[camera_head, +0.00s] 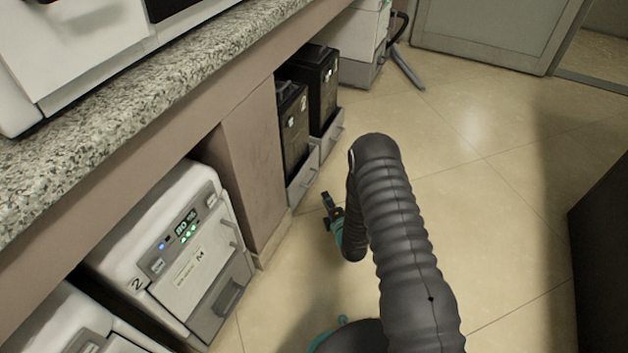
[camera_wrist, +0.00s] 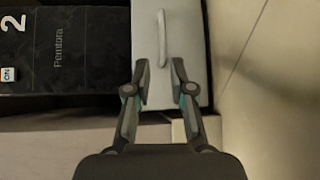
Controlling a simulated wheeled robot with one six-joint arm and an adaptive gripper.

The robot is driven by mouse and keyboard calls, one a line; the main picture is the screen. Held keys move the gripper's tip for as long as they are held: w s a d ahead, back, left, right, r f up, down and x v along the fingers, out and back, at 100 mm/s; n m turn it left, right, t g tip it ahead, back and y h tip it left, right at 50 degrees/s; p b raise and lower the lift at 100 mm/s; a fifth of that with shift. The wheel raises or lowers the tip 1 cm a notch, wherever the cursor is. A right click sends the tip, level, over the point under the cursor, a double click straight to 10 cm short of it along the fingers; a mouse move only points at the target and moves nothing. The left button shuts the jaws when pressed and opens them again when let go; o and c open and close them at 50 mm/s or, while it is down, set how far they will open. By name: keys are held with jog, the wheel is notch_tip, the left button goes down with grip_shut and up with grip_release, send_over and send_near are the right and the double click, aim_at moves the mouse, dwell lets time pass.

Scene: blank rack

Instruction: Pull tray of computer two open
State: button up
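Computer two is a black tower with a white "2" (camera_wrist: 50,50) in the wrist view, turned on its side there. In the head view it appears to be the nearer black tower (camera_head: 293,128) under the counter. Its pale grey tray (camera_wrist: 193,25) has a light bar handle (camera_wrist: 162,38); the tray (camera_head: 301,188) also shows low down in the head view. My gripper (camera_wrist: 160,85) is open and empty, with its fingers spread and the handle just ahead between them. In the head view my gripper (camera_head: 328,204) is partly hidden by my arm, right of the tray.
A second black tower (camera_head: 320,85) in its own tray (camera_head: 335,132) stands behind. A brown panel (camera_head: 255,165) separates the towers from a white device marked 2 (camera_head: 175,250). The granite counter (camera_head: 150,110) overhangs. Tiled floor (camera_head: 480,170) is clear; a dark block (camera_head: 605,240) stands right.

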aim_at(314, 177)
jog(key=b+x, duration=0.1)
jog(key=x, duration=1.2)
jog(key=shift+w+a+f+b, duration=0.15)
jog(key=shift+a+f+b, duration=0.15)
jog(key=shift+b, duration=0.05)
grip_shut()
